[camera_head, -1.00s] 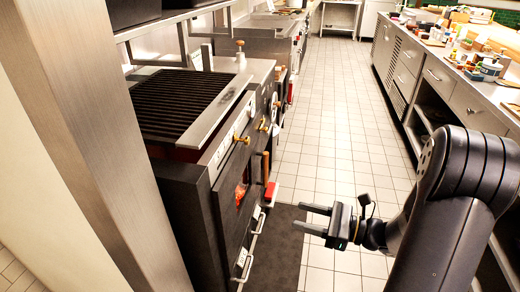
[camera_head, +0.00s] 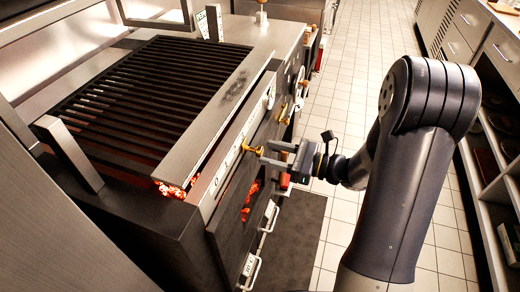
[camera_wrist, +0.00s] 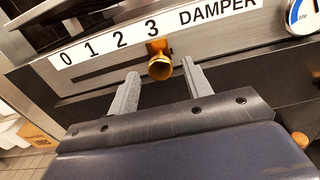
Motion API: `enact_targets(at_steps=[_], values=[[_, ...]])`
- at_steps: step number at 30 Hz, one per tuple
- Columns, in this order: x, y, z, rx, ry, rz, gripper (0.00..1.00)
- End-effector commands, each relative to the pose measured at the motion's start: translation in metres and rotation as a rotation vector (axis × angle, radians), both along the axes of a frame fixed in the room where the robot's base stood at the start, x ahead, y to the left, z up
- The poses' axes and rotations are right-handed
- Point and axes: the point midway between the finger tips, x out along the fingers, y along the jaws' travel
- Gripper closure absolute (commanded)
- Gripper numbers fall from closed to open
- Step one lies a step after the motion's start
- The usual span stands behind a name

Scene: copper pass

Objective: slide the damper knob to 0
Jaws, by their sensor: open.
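The brass damper knob (camera_wrist: 159,64) sits in a slot on the grill's front panel, just below the 3 on the white scale strip (camera_wrist: 105,42). The 0 is at the strip's left end and the word DAMPER at its right. In the head view the brass knob (camera_head: 250,148) is on the grill's front, just ahead of my fingertips. My gripper (camera_wrist: 159,70) is open, one finger on each side of the knob in the wrist picture. It also shows in the head view (camera_head: 266,154). I cannot tell whether the fingers touch the knob.
The grill (camera_head: 150,95) has a dark grate with glowing coals (camera_head: 175,188) below its edge. Another brass fitting (camera_head: 283,113) and a round gauge (camera_wrist: 303,16) are on the front. White handles (camera_head: 252,272) stick out lower down. The tiled aisle (camera_head: 345,90) is open floor.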

Motion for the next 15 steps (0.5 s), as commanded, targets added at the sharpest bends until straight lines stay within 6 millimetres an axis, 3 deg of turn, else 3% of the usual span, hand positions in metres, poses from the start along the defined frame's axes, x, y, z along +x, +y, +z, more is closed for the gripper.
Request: enact_targets(at_steps=[6, 15], values=[[0.009, 0.027, 0.000, 0.000, 0.000, 0.004, 0.53], [0.013, 0.037, 0.000, 0.000, 0.001, 0.000, 0.53]])
